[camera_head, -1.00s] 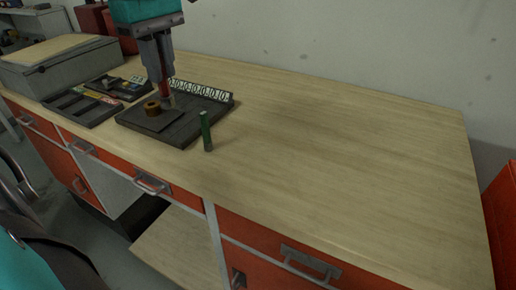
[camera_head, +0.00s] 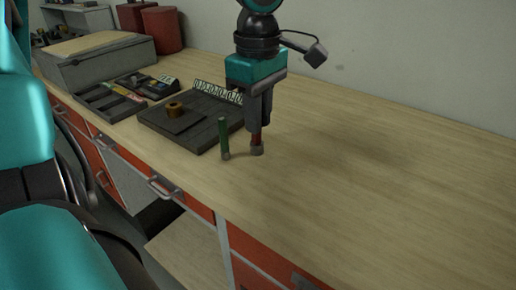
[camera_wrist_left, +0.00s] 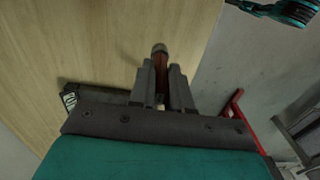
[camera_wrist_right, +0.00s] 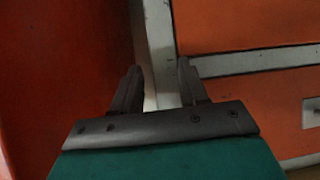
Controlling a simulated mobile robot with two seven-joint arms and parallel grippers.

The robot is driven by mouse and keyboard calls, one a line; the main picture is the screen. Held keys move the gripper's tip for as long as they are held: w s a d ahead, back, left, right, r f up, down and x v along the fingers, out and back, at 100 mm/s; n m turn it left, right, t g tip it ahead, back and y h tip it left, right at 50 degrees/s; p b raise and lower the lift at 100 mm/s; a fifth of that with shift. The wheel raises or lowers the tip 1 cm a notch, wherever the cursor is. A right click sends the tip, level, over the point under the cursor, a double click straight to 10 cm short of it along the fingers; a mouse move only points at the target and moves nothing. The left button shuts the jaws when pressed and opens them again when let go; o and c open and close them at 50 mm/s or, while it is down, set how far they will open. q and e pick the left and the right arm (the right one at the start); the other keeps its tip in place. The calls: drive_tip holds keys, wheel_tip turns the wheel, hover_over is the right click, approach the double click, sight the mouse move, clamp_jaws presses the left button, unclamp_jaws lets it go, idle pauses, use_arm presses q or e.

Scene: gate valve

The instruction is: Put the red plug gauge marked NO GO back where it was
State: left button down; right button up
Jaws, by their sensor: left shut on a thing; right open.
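The red plug gauge (camera_head: 256,140) is held upright in my left gripper (camera_head: 257,128), whose fingers are shut on its upper part. Its grey lower end is at or just above the bench top; I cannot tell if it touches. In the left wrist view the red gauge (camera_wrist_left: 160,60) shows between the fingers (camera_wrist_left: 164,82). A green plug gauge (camera_head: 223,139) stands upright on the bench just left of it. The NO GO marking cannot be read. My right gripper (camera_wrist_right: 157,90) is open and empty in the right wrist view, facing orange cabinet fronts.
A dark plate (camera_head: 190,141) carries a brass ring (camera_head: 175,110) on a block, with a numbered strip (camera_head: 218,92) behind. A dark tray (camera_head: 97,104) with small items and a grey case (camera_head: 97,66) stand farther left. The bench (camera_head: 390,180) is clear on the right.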

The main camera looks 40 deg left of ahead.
sight(258, 143)
use_arm(q)
drive_tip(key=shift+f+b, duration=0.5)
drive_tip(key=shift+f, duration=2.7)
drive_tip(key=shift+f, duration=0.2)
drive_tip(key=c, duration=1.1)
unclamp_jaws()
drive_tip(key=shift+r, duration=0.1)
wheel_tip(258, 143, up, 12)
drive_tip(key=shift+r+p, duration=0.15)
drive_tip(key=shift+p, duration=1)
